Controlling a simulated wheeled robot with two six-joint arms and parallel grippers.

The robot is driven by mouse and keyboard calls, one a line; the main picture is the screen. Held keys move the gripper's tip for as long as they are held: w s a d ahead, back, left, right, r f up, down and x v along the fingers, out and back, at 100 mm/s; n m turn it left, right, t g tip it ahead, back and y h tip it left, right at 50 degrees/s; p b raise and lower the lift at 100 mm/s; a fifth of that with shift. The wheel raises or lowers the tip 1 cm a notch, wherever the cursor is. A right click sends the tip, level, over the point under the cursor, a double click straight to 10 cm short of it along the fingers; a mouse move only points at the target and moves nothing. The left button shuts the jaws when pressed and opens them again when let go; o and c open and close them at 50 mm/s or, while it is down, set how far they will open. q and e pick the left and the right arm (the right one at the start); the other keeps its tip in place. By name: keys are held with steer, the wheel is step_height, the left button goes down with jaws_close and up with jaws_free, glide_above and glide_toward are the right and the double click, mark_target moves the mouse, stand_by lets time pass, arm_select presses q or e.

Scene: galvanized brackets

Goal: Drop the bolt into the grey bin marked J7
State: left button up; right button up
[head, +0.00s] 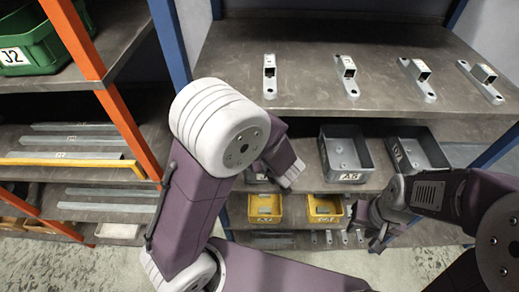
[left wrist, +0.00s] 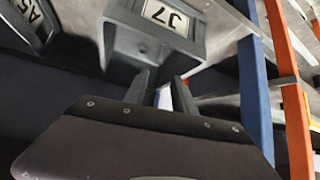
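The grey bin marked J7 (left wrist: 155,42) stands in front of my left gripper in the left wrist view, its label upside down there. My left gripper (left wrist: 163,88) has its fingers a little apart, with a pale metal piece between them, which looks like the bolt (left wrist: 163,98). Most of the bolt is hidden by the fingers and the gripper body. In the head view my left arm covers the J7 bin, and the left fingertips are hidden. My right gripper (head: 378,240) is low at the right, in front of the shelves; its finger gap is unclear.
The grey bin marked A5 (head: 345,176) stands beside it, and another grey bin (head: 422,165) to the right. Yellow bins (head: 325,218) are one shelf lower. Several galvanized brackets (head: 347,72) lie on the top shelf. An orange post (head: 100,85) and a blue post (head: 170,40) stand left.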

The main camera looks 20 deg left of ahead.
arm_select(q)
steer(key=d+m+h, duration=0.1)
steer(key=s+d+m+h, duration=0.1)
steer(key=h, duration=0.1)
steer(key=d+m+g+h, duration=0.1)
steer(key=h, duration=0.1)
steer(key=shift+s+d+r, duration=0.15)
steer(key=shift+s+r, duration=0.1)
steer(key=shift+r, duration=0.05)
steer(key=s+a+f+m+g, duration=0.1)
steer(key=s+a+g, duration=0.1)
steer(key=s, duration=0.5)
steer(key=s+a+f+m+g, duration=0.1)
steer(key=s+a+m+g, duration=0.1)
steer(key=s+a, duration=0.3)
steer(key=shift+s+a+g, duration=0.25)
steer(key=shift+s+g, duration=0.55)
steer(key=shift+s, duration=0.1)
